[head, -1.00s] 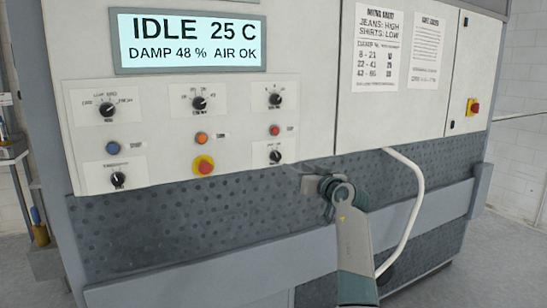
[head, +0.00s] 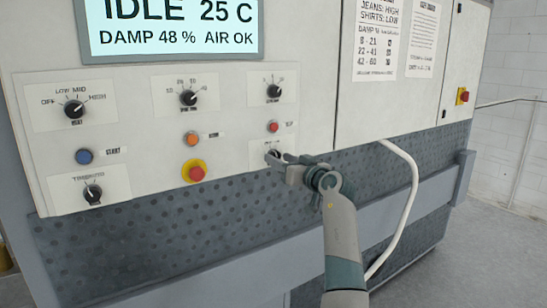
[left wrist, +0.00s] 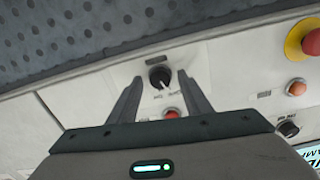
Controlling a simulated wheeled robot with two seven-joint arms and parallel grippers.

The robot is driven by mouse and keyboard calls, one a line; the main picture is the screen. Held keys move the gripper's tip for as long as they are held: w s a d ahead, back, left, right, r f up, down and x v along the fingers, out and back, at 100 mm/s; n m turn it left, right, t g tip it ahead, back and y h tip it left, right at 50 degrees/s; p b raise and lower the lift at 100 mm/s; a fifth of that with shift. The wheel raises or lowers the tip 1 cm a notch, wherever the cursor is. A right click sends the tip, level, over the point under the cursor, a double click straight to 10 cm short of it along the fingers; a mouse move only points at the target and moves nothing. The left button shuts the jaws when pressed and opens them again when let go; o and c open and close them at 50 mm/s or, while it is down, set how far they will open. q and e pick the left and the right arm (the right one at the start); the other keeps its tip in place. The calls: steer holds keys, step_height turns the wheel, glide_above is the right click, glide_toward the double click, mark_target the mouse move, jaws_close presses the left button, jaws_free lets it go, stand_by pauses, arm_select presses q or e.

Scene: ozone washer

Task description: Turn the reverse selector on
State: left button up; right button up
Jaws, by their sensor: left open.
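A black rotary knob on a white plate, at the lower right of the control panel, is partly hidden by my gripper in the head view (head: 273,152). It shows clearly in the left wrist view (left wrist: 158,74); its white pointer mark slants down and slightly right there. Its label is too small to read, so I cannot confirm that it is the reverse selector. My left gripper (head: 278,163) is at this knob. In the left wrist view the open fingers (left wrist: 160,80) stand either side of the knob, with gaps visible; I cannot tell contact.
Close by are a red button (head: 273,127), an emergency stop (head: 195,171) with yellow collar, and other knobs, such as the heat knob (head: 74,109). The display (head: 172,27) reads IDLE 25 C. A white hose (head: 409,190) hangs right of my arm. A grey rail (head: 200,270) crosses below.

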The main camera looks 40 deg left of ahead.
arm_select(q)
steer(key=shift+r, duration=0.1)
steer(key=shift+c, duration=1.3)
steer(key=c, duration=0.8)
